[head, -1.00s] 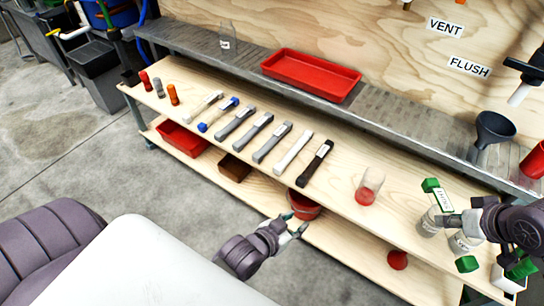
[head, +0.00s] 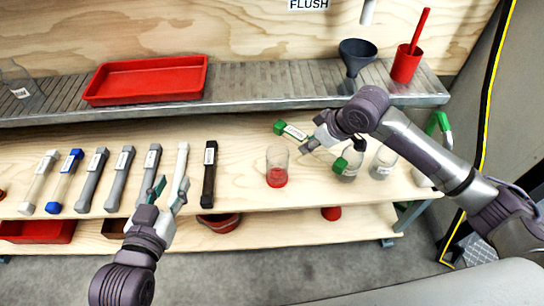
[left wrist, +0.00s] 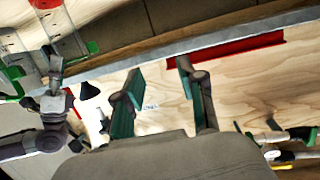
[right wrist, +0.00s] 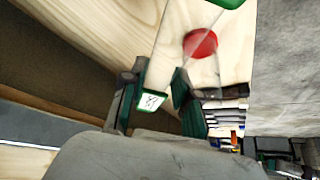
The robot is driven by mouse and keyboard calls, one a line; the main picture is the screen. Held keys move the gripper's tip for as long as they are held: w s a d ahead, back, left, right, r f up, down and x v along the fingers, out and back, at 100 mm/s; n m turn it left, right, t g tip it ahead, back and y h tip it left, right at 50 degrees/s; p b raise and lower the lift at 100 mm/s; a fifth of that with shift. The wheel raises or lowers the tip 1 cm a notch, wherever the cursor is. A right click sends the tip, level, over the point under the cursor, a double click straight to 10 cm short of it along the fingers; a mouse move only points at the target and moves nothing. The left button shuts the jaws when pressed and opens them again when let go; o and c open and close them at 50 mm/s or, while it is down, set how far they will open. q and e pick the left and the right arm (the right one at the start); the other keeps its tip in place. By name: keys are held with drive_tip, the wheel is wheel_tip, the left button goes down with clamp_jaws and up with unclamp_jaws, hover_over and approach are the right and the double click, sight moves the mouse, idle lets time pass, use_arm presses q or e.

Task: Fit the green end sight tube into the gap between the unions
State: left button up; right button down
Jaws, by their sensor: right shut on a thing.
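The green end sight tube is clear, with green end blocks and a white label (head: 294,132). My right gripper (head: 312,141) is shut on it and holds it tilted above the right part of the bench. In the right wrist view its label (right wrist: 151,100) shows by the fingers and a green end (right wrist: 228,3) shows at the top edge. My left gripper (head: 171,192) is open and empty at the bench's front edge, near the white and grey tubes. I cannot make out the unions or the gap between them.
Several other tubes lie in a row on the bench, including a black one (head: 209,172). A red-bottomed clear jar (head: 277,168) and another jar (head: 382,163) stand near the held tube. A red tray (head: 146,82), a funnel (head: 356,58) and a red cup (head: 406,64) are on the back shelf.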

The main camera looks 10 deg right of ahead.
drive_tip(key=b, duration=0.3)
hover_over(300, 169)
drive_tip(key=s+d, duration=0.1)
drive_tip(key=s, duration=0.1)
drive_tip(key=f, duration=0.6)
drive_tip(key=shift+w+d, duration=0.15)
drive_tip(key=shift+w, duration=0.05)
drive_tip(key=shift+f, duration=0.1)
wheel_tip(300, 169, down, 4)
drive_tip(key=shift+r+b, duration=0.15)
drive_tip(key=shift+b, duration=0.5)
use_arm(q)
drive_tip(key=s+r+t+h, duration=0.2)
drive_tip(key=r+t, duration=0.3)
drive_tip(key=r, duration=0.2)
drive_tip(key=s+d+r+t+h, duration=0.1)
drive_tip(key=s+r+t+h, duration=0.1)
drive_tip(key=r+t, duration=0.4)
wheel_tip(300, 169, up, 3)
drive_tip(key=shift+f, duration=0.2)
drive_tip(key=shift+w+d, duration=0.1)
use_arm(e)
drive_tip(key=c, duration=1.2)
unclamp_jaws()
drive_tip(key=shift+c, duration=0.2)
drive_tip(key=o, duration=0.4)
use_arm(q)
drive_tip(key=shift+f, duration=0.15)
